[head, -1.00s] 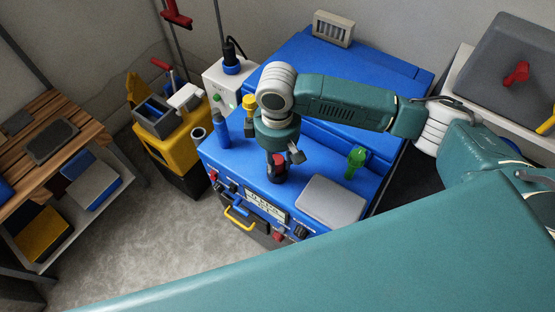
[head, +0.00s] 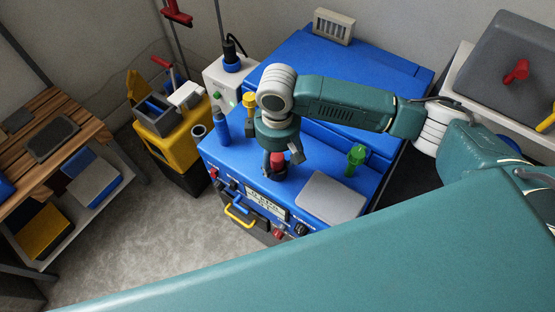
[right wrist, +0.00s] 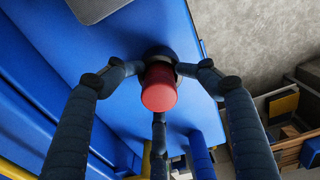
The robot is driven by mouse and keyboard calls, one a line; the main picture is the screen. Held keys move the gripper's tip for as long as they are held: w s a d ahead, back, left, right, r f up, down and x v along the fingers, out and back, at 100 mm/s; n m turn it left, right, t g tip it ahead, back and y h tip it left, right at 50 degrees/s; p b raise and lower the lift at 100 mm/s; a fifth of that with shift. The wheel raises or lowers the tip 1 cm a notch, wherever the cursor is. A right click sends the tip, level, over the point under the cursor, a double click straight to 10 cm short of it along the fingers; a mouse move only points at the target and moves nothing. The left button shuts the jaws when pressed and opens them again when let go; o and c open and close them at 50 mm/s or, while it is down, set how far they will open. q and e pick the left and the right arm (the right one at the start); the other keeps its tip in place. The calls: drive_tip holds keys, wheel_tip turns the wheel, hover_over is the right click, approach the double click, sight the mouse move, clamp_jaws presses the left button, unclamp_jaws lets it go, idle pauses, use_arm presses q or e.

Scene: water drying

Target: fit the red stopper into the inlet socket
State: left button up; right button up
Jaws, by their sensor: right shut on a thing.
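The red stopper (right wrist: 159,90) is in the right wrist view, its round red end facing the camera. My right gripper (right wrist: 161,72) has its fingers around it and is shut on it. A black round collar (right wrist: 157,53) shows just beyond the red part, against the blue machine top; I cannot tell whether it is the inlet socket or part of the stopper, nor whether the stopper is seated. In the head view the red stopper (head: 278,159) shows between the fingers of my right gripper (head: 276,165), low over the front of the blue machine (head: 215,160). My left gripper is not in view.
A green stopper-like piece (head: 355,158) stands to the right and a grey pad (head: 331,198) lies at the front right. A blue cylinder (head: 222,128) and a yellow-capped piece (head: 249,103) stand to the left. A yellow bin (head: 172,148) is beside the machine.

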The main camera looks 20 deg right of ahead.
drive_tip(key=shift+s+f, duration=0.25)
drive_tip(key=shift+r, duration=0.25)
wheel_tip(320, 180, up, 13)
drive_tip(key=b, duration=0.2)
drive_tip(key=shift+w, duration=0.25)
